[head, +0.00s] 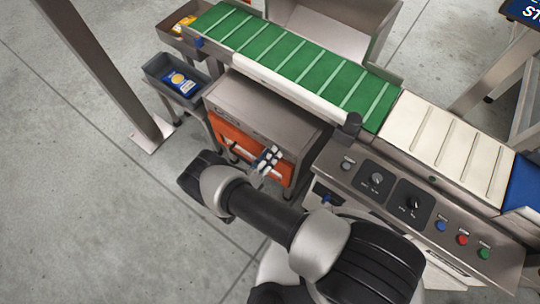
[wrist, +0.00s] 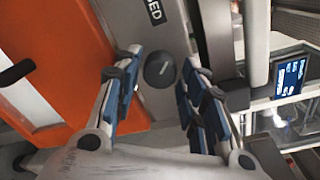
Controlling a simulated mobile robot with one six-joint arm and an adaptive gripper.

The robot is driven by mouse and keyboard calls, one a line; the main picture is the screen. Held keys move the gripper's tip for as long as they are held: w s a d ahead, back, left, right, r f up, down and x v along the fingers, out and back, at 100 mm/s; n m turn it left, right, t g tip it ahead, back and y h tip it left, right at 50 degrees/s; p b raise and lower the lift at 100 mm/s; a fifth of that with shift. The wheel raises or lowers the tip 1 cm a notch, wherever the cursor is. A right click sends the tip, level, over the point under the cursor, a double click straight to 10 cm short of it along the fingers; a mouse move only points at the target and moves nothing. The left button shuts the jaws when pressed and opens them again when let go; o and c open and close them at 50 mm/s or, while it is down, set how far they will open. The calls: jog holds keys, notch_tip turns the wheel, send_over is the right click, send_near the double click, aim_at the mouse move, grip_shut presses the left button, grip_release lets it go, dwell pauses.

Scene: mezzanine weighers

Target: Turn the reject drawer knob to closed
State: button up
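The reject drawer knob (wrist: 160,69) is a round dark knob with a short white line, on a grey panel beside the orange drawer front (wrist: 67,60). In the wrist view it lies between and just beyond the tips of my gripper (wrist: 158,84). My gripper is open, one blue-padded finger on each side of the knob, and I see no clear contact. In the head view my gripper (head: 267,163) is in front of the orange drawer front (head: 250,151) under the conveyor, and the knob is hidden there. Part of a label ending in "ED" (wrist: 154,12) shows above the knob.
The control panel (head: 395,195) with two black dials and coloured buttons stands right of the drawer cabinet. The green conveyor (head: 290,57) runs above. Grey bins (head: 177,86) with packets stand at the left, near a metal post (head: 100,65).

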jog(key=v, duration=1.2)
jog(key=shift+r, duration=0.1)
jog(key=w+d+r+m+g+h, duration=0.1)
jog(key=w+r+m+g, duration=0.2)
jog(key=r+m+g, duration=0.5)
jog(key=w+d+r+m+g, duration=0.25)
jog(key=r+m, duration=0.25)
jog(key=r, duration=0.7)
jog(key=d+r+m+g+y, duration=0.2)
jog(key=d+r+m, duration=0.25)
jog(key=r, duration=0.25)
jog(key=d+r+m+g+y, duration=0.2)
jog(key=d+r+m, duration=0.1)
jog(key=r+m, duration=0.4)
jog(key=s+d+r+m+t+y, duration=0.2)
jog(key=s+d+r+m+y, duration=0.2)
jog(key=s+r+m, duration=0.3)
jog(key=s+d+r+m+t+y, duration=0.3)
jog(key=s+d+r+m, duration=0.2)
jog(key=s+r+m, duration=0.2)
jog(key=shift+s+r+m+y, duration=0.25)
jog(key=shift+s+m+y, duration=0.15)
jog(key=shift+s+m, duration=0.35)
